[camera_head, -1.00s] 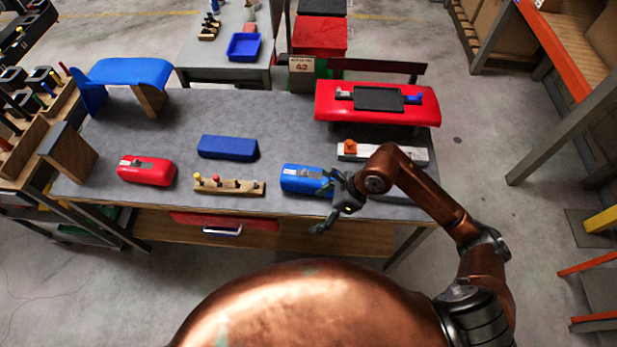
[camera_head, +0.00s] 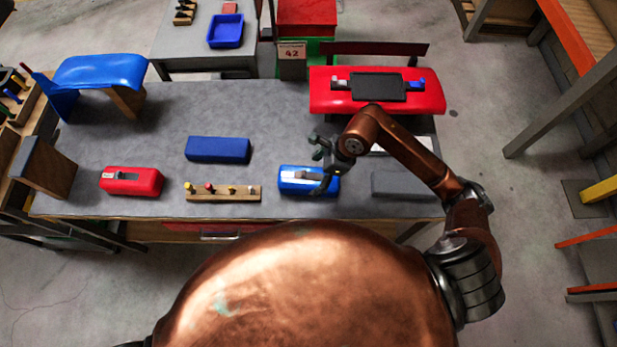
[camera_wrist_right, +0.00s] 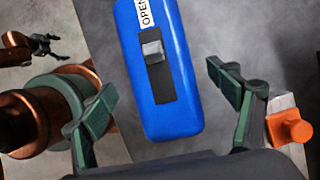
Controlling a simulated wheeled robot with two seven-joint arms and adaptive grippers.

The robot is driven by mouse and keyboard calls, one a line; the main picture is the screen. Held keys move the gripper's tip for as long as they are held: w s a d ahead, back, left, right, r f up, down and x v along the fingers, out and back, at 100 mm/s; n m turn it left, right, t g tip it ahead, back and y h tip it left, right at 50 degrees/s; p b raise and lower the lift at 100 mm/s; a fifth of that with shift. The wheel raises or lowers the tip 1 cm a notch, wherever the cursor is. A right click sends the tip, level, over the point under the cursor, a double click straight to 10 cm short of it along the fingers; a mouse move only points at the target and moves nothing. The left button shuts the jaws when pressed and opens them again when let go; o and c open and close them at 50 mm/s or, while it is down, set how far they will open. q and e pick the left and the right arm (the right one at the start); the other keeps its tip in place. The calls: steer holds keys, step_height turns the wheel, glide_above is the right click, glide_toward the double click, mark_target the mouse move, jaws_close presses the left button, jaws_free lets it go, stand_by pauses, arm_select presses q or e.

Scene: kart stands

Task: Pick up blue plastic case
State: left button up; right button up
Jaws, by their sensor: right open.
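The blue plastic case (camera_head: 296,187), with a grey slider on top, lies near the front edge of the grey table. In the right wrist view the blue case (camera_wrist_right: 180,107) shows its "OPEN" label and slider between my finger pads. My right gripper (camera_head: 322,168) is open and empty over the right part of the case. In the wrist view my right gripper (camera_wrist_right: 163,92) has a finger on either side of the case, with gaps visible; their height above the table is unclear. My left gripper (camera_wrist_right: 42,45) appears small at the wrist view's left; its jaw state is unclear.
A red case (camera_head: 131,181), a plain blue box (camera_head: 218,149) and a wooden peg strip (camera_head: 223,194) lie left of the case. A grey block (camera_head: 402,185) lies to the right. A red stand (camera_head: 330,95) with a black tray is behind. Bare tabletop lies behind the case.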

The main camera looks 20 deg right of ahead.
steer(key=x, duration=0.4)
steer(key=shift+w+a+f, duration=0.15)
steer(key=shift+a+f, duration=0.1)
steer(key=shift+f, duration=0.25)
steer(key=shift+w, duration=0.1)
steer(key=c, duration=1.5)
